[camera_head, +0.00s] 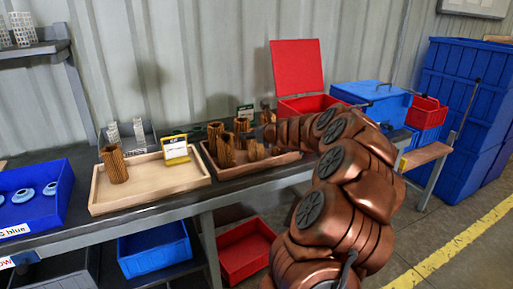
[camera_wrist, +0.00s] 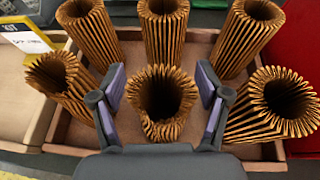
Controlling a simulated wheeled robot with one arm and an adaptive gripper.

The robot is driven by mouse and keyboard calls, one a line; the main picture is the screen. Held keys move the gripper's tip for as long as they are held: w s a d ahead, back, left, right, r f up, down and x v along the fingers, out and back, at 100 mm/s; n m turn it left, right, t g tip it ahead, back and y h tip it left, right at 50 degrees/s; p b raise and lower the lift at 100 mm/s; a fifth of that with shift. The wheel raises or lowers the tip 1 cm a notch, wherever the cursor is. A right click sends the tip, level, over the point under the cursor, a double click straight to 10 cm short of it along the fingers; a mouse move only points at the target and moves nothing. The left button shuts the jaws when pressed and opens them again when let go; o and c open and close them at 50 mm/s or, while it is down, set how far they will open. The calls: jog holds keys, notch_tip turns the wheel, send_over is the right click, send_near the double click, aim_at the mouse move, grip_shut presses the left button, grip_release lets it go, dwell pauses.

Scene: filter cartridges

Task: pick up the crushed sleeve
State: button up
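Several brown pleated sleeves stand in a wooden tray (camera_head: 207,160), which also shows in the wrist view (camera_wrist: 70,137). The middle front sleeve (camera_wrist: 163,122) has an uneven rim, bent in at the near side, and looks like the crushed one. My gripper (camera_wrist: 160,72) is open, one finger on each side of this sleeve, with narrow gaps showing beside it. Other sleeves stand close by: one at left (camera_wrist: 62,85), one at right (camera_wrist: 275,110), and a row behind (camera_wrist: 164,35). In the head view my gripper (camera_head: 263,135) is over the tray, partly hidden by my arm.
A red open box (camera_head: 305,104) and a blue box (camera_head: 372,98) stand behind and to the right. A blue tray (camera_head: 62,200) is at far left.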

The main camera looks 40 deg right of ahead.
jog(key=c, duration=0.8)
jog(key=shift+r+p, duration=0.75)
jog(key=shift+r, duration=0.85)
jog(key=s+a+r, duration=0.1)
jog(key=s+a, duration=0.1)
jog(key=s, duration=0.5)
jog(key=s+a, duration=0.3)
jog(key=s, duration=0.5)
jog(key=shift+a+r, duration=0.15)
jog(key=shift+r, duration=0.25)
